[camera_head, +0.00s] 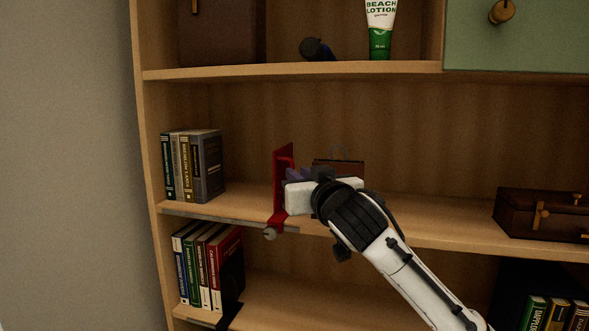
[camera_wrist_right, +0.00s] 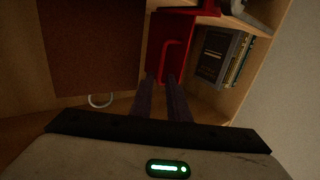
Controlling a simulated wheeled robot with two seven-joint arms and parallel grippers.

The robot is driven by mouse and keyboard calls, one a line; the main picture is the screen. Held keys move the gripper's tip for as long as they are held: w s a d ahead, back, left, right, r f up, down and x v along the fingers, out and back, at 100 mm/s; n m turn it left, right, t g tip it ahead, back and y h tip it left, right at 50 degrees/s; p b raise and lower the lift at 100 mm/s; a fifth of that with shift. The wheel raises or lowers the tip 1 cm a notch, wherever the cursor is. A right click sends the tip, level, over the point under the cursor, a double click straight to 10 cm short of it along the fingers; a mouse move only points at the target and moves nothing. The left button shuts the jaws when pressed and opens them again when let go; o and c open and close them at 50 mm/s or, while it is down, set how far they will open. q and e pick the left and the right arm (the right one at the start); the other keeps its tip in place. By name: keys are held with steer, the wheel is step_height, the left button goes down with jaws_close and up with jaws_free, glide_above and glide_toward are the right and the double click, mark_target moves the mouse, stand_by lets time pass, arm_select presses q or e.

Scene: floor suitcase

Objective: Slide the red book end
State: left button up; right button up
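The red book end (camera_head: 283,178) stands upright on the middle shelf, its foot at the front edge by a grey rail (camera_head: 205,214). A round grey knob (camera_head: 270,233) sits below the foot. My right gripper (camera_head: 299,175) is just right of the book end. In the right wrist view, its two dark fingers (camera_wrist_right: 161,82) are apart, pointing at the red plate and its raised red handle (camera_wrist_right: 172,45). The handle's lower end reaches the fingertips; I cannot tell whether they touch. Several books (camera_head: 192,165) stand left of the book end, with a gap between. My left gripper is out of view.
A brown object (camera_head: 345,167) stands behind my right gripper. A brown chest (camera_head: 540,213) is at the shelf's right. More books (camera_head: 208,265) stand on the shelf below. The upper shelf holds a lotion tube (camera_head: 379,30).

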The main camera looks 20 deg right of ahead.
steer(key=shift+w, duration=1.85)
jaws_close()
